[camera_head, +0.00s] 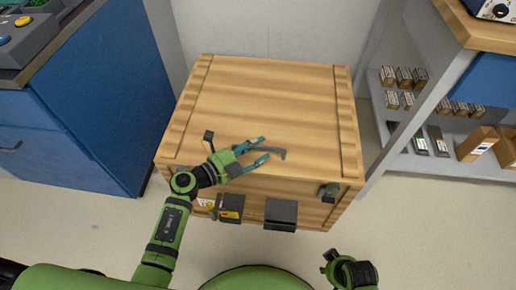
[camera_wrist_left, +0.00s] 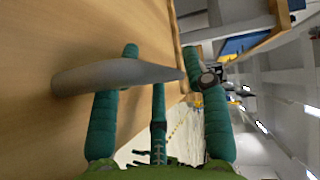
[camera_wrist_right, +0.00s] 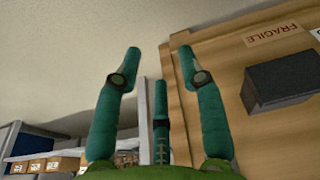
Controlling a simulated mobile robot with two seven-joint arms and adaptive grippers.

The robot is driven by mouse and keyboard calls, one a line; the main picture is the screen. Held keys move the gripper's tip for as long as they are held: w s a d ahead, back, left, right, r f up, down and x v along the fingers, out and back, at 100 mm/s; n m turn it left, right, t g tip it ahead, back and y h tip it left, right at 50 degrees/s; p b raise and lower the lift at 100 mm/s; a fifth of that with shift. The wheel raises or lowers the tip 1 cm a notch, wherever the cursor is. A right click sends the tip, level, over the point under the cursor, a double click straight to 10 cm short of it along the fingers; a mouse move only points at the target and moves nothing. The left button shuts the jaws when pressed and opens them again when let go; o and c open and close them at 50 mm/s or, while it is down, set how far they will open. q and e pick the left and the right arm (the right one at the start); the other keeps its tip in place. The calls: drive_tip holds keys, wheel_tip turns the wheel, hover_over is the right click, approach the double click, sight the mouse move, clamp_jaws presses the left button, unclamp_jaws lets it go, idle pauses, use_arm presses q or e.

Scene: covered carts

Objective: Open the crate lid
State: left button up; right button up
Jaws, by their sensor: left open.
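The wooden crate (camera_head: 298,183) stands on the floor with its plank lid (camera_head: 265,95) lying flat and closed on top. A curved grey handle (camera_head: 277,152) sits near the lid's front edge; it also shows in the left wrist view (camera_wrist_left: 115,73). My left gripper (camera_head: 264,149) is open at the handle, with the bar reaching across between its teal fingers. I cannot tell whether they touch it. My right gripper (camera_head: 330,263) is low in front of the crate's right side. The right wrist view shows its fingers (camera_wrist_right: 157,50) apart and empty, near the crate front.
Dark blocks (camera_head: 281,214) jut from the crate front, and a latch-like part (camera_head: 329,191) sits at its right. A blue cabinet (camera_head: 85,100) stands close on the left. Shelves with small boxes (camera_head: 480,144) stand on the right. The wall is close behind.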

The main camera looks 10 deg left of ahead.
use_arm(q)
drive_tip(key=shift+w+d, duration=0.25)
use_arm(e)
drive_tip(key=shift+w+r, duration=0.1)
drive_tip(key=shift+r, duration=0.1)
use_arm(q)
clamp_jaws()
drive_tip(key=shift+r, duration=0.1)
use_arm(e)
drive_tip(key=shift+r, duration=0.1)
